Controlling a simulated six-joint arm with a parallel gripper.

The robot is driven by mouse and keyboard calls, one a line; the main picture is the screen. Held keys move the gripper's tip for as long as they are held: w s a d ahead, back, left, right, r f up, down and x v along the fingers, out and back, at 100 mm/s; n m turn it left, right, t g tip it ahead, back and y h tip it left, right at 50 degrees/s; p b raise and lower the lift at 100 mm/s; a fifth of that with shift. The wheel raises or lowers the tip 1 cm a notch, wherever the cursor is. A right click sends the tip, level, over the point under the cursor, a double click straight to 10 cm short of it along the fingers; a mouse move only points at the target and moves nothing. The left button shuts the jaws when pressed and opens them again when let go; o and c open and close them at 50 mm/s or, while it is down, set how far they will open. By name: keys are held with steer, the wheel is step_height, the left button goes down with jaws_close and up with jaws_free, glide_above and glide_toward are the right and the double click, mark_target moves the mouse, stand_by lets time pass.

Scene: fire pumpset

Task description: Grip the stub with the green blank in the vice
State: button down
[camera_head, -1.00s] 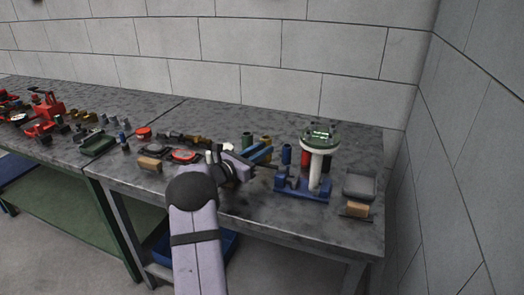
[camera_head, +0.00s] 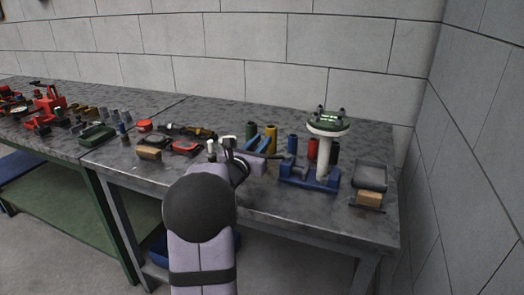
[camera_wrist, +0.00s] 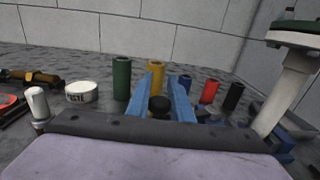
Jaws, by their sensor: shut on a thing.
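The stub is a white pipe (camera_head: 323,160) with a flange, standing upright at the blue vice (camera_head: 310,181). The green blank (camera_head: 327,120) sits on its top flange with bolts. In the wrist view the pipe (camera_wrist: 282,95) and blank (camera_wrist: 298,27) show at the right, partly cut off. My gripper (camera_head: 263,142) is left of the vice, its blue fingers pointing towards the back. In the wrist view my gripper (camera_wrist: 164,92) is shut on a dark round knob (camera_wrist: 160,106), apparently the end of the vice's screw. Whether the vice jaws touch the pipe cannot be told.
Green (camera_wrist: 122,78), yellow (camera_wrist: 155,72), red (camera_wrist: 210,91) and black (camera_wrist: 234,95) cylinders stand behind. A white paste tin (camera_wrist: 81,92) is left of the fingers. A grey tray (camera_head: 370,174) and wooden block (camera_head: 369,198) lie right of the vice.

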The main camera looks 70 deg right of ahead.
steer(key=shift+a+f+n+t+b, duration=0.1)
steer(key=shift+a+n+t+b, duration=0.3)
steer(key=shift+b, duration=1)
steer(key=shift+a+f+n+t+b, duration=0.15)
steer(key=shift+t+b, duration=0.45)
steer(key=shift+b, duration=0.75)
steer(key=a+n+t+b, duration=0.1)
steer(key=t+b, duration=0.1)
steer(key=b, duration=0.6)
steer(key=shift+s+n+b, duration=0.1)
steer(key=shift+n+b, duration=0.15)
steer(key=shift+b, duration=0.1)
steer(key=b, duration=0.3)
steer(key=shift+a+r+t, duration=0.15)
steer(key=shift+t, duration=0.25)
steer(key=shift+a+r+n+t+y+b, duration=0.1)
steer(key=shift+r+n+t+y+b, duration=0.25)
steer(key=shift+b, duration=0.4)
